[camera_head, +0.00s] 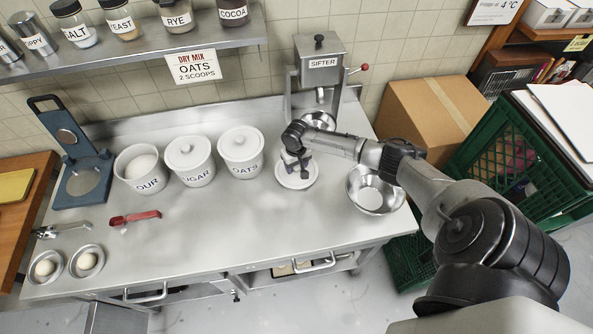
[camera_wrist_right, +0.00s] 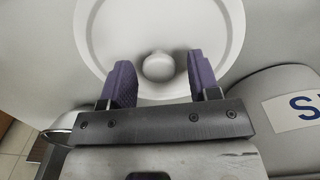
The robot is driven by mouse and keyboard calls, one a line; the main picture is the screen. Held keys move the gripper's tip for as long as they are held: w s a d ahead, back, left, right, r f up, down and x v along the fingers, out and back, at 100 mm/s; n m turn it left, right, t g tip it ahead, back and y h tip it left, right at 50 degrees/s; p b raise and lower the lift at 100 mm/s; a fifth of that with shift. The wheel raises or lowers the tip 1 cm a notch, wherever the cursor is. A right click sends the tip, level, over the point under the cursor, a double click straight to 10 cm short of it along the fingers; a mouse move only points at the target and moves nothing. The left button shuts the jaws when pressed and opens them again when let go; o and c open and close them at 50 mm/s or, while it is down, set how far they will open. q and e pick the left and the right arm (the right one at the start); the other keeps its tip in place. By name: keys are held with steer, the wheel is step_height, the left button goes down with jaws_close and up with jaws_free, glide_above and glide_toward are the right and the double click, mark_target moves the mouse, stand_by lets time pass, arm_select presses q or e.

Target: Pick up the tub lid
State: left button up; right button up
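The tub lid (camera_head: 297,182) is a round white disc lying on the steel worktop, below the sifter and right of the tubs in the head view. In the right wrist view the lid (camera_wrist_right: 97,35) fills the upper middle, with its round knob (camera_wrist_right: 158,66) facing me. My right gripper (camera_head: 297,166) hangs over the lid, pointing down. Its purple-padded fingers (camera_wrist_right: 160,78) are open, one on each side of the knob, with visible gaps. The flour tub (camera_head: 141,172) has no lid on it. My left gripper is out of view.
The lidded sugar tub (camera_head: 193,172) and oats tub (camera_head: 240,160) stand left of the lid. The sifter (camera_head: 321,75) stands behind it, with a bowl under it. A steel bowl (camera_head: 372,195) is close on the right. The worktop (camera_head: 215,228) is clear in front.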

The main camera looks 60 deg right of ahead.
steer(key=c, duration=0.9)
steer(key=shift+o, duration=0.2)
steer(key=shift+r, duration=0.1)
